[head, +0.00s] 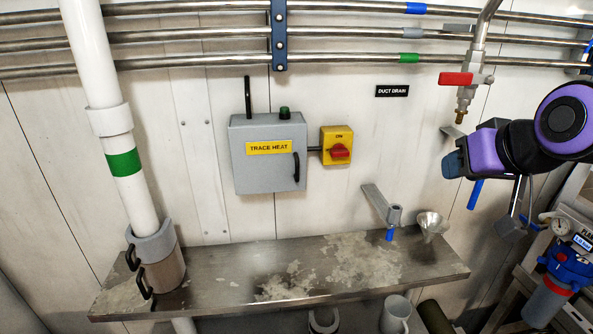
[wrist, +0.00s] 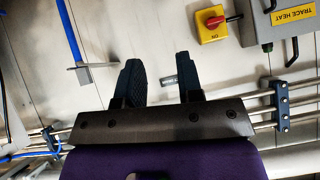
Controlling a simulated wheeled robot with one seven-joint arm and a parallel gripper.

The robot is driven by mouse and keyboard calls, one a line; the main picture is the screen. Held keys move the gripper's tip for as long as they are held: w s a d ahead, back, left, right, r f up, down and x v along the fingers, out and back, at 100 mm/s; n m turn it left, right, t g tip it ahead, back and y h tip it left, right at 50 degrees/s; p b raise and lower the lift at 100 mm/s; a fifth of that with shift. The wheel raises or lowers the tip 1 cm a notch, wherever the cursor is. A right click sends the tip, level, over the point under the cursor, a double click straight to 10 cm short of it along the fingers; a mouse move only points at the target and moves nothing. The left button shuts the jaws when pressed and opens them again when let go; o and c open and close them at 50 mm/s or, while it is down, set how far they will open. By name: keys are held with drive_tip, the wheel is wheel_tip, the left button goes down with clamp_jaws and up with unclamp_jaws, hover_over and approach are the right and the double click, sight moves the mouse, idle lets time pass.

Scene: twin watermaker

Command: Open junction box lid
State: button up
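The junction box (head: 262,175) is a grey wall box with a yellow TRACE HEAT label (head: 269,147). Its front lid looks shut, with a black upright handle (head: 296,167) at the lid's right side. The box (wrist: 284,30) also shows at the top right of the wrist view, with its handle (wrist: 291,52) partly visible. My gripper (wrist: 160,72) is open and empty, its two dark fingers apart. In the head view my gripper (head: 453,164) is well to the right of the box, touching neither lid nor handle.
A yellow switch with a red knob (head: 340,152) is mounted just right of the box. A red-handled valve (head: 456,79) hangs near my arm. A metal shelf (head: 235,273) lies below, with a funnel (head: 432,225). A white pipe (head: 105,75) stands left.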

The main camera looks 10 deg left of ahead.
drive_tip(key=w+a+f+n+t+y, duration=0.1)
drive_tip(key=w+a+f+t+y, duration=0.3)
drive_tip(key=a, duration=0.9)
drive_tip(key=n+t+y, duration=0.1)
drive_tip(key=n+t, duration=0.1)
drive_tip(key=t, duration=0.1)
approach(298, 171)
drive_tip(key=x, duration=1)
drive_tip(key=shift+w+a, duration=0.1)
drive_tip(key=shift+w, duration=0.15)
clamp_jaws()
